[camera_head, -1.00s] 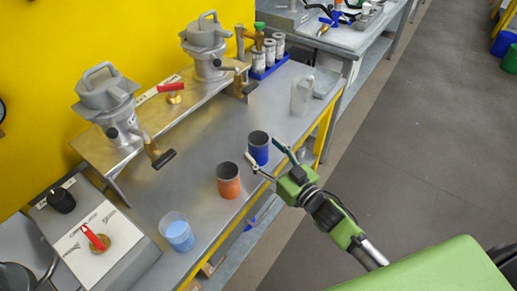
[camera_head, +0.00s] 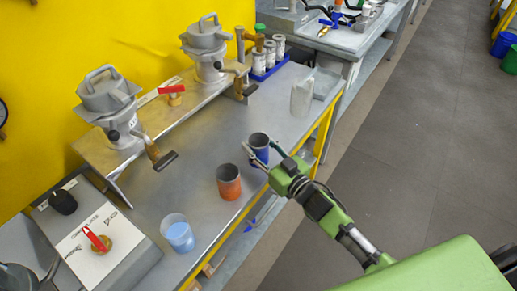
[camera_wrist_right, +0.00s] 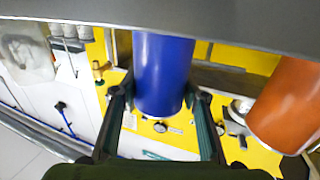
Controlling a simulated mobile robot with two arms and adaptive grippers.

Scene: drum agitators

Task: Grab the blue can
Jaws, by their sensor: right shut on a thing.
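The blue can (camera_head: 260,147) stands upright near the front edge of the metal table in the head view. In the right wrist view the blue can (camera_wrist_right: 162,75) sits between the two fingers. My right gripper (camera_head: 263,152) is shut on the blue can, with one finger on each side of it; it also shows in the right wrist view (camera_wrist_right: 162,108). The can's lower part is partly hidden by the gripper in the head view. My left gripper is not in view.
An orange can (camera_head: 229,184) stands close by on the left, and a clear cup with blue content (camera_head: 178,234) is farther left. A clear plastic container (camera_head: 302,97) stands to the right. Two grey agitators (camera_head: 107,105) stand on a raised shelf behind.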

